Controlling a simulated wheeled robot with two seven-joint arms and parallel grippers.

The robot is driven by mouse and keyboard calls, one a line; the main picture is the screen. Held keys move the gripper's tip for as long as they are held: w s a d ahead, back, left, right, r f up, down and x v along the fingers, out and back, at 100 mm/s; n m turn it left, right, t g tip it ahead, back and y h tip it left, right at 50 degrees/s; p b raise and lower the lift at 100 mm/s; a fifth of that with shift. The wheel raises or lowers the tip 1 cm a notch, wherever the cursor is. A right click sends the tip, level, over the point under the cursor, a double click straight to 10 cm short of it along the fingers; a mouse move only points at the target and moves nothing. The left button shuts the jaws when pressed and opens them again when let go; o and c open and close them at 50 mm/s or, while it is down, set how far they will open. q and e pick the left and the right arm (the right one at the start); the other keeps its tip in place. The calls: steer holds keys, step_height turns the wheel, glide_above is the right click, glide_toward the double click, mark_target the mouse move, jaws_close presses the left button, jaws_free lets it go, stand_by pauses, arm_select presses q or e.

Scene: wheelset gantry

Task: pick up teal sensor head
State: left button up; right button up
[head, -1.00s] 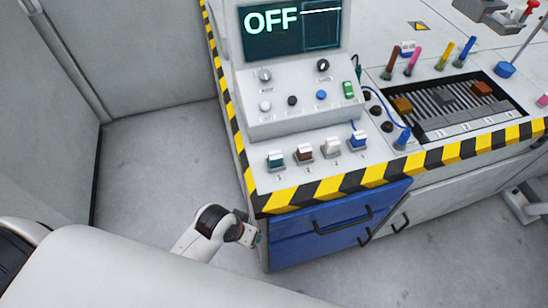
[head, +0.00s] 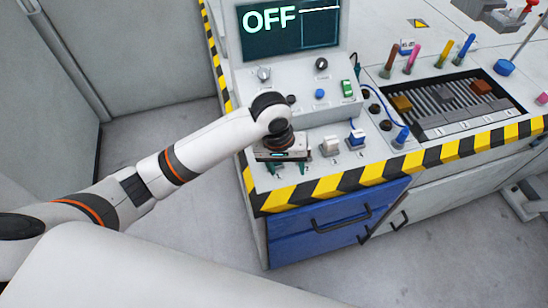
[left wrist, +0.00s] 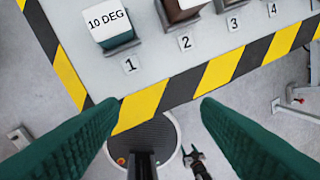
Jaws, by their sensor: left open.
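The teal sensor head (left wrist: 121,42) shows in the left wrist view at upper left. It has a white top marked "10 DEG" and sits in its holder at label 1. In the head view it is hidden behind my left gripper (head: 285,168). My left gripper is open with teal-padded fingers, and they also show in the left wrist view (left wrist: 157,104). Nothing is between the fingers. In that view the sensor head lies ahead of the fingertips, above the left finger, and apart from them.
A brown sensor head (left wrist: 181,8) sits at label 2, beside the teal one. A white head (head: 330,146) and a blue head (head: 357,138) stand to the right. The control box (head: 335,98) rises behind. The striped edge (head: 330,188) and blue drawer (head: 325,225) are in front.

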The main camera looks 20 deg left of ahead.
arm_select(q)
steer(key=w+a+r+n+y, duration=0.2)
steer(key=w+a+r+n, duration=0.2)
steer(key=w+a+r, duration=0.15)
steer(key=shift+g, duration=0.4)
steer(key=f, duration=0.6)
steer(key=shift+w+f, duration=0.1)
steer(key=shift+w, duration=0.15)
steer(key=f, duration=0.5)
steer(key=shift+w+d+f, duration=0.2)
steer(key=shift+w+f, duration=0.05)
steer(key=shift+f, duration=0.05)
steer(key=c, duration=0.9)
